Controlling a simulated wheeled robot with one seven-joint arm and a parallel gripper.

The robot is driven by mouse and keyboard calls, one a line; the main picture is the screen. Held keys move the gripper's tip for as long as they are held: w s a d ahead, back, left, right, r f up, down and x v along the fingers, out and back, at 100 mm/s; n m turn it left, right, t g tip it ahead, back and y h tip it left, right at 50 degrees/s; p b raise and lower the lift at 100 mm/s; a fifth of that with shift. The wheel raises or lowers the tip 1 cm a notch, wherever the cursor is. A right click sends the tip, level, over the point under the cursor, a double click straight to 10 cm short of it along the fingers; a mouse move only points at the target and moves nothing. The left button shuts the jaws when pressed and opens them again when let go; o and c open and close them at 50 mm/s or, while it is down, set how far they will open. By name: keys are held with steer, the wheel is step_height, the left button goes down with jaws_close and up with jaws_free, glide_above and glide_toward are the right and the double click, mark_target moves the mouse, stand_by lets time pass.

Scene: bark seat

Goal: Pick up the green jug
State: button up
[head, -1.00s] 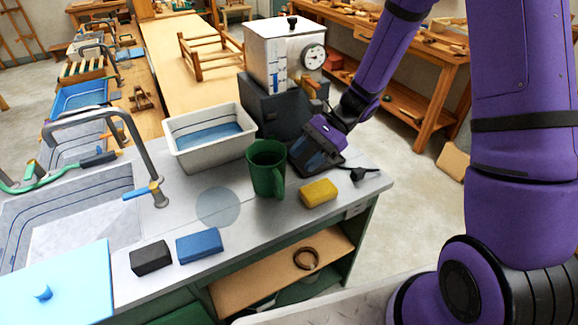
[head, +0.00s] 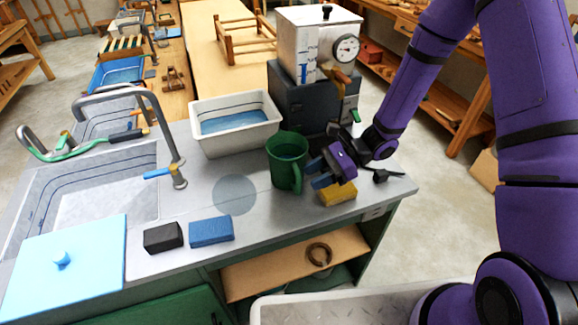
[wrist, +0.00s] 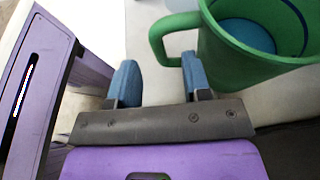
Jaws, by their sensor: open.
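The green jug (head: 282,161) stands upright on the grey counter, with bluish colour inside and its handle toward the front right. My gripper (head: 317,174) is just right of the jug, low over the counter, with its blue fingers pointing toward the handle. In the wrist view, my gripper (wrist: 160,78) is open and empty. The green jug (wrist: 226,54) fills the upper right there, and its handle lies just ahead of the gap between the fingers, close to the right finger. I cannot tell whether that finger touches the handle.
A yellow block (head: 338,195) lies directly below my gripper. A white basin (head: 236,143) stands behind the jug, and a dark box (head: 300,103) bearing a white gauge unit is behind right. Blue (head: 211,231) and black (head: 163,238) blocks lie front left. Counter left of the jug is clear.

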mark_target(299, 185)
steer(key=x, duration=0.5)
steer(key=shift+s+f, duration=0.1)
jaws_close()
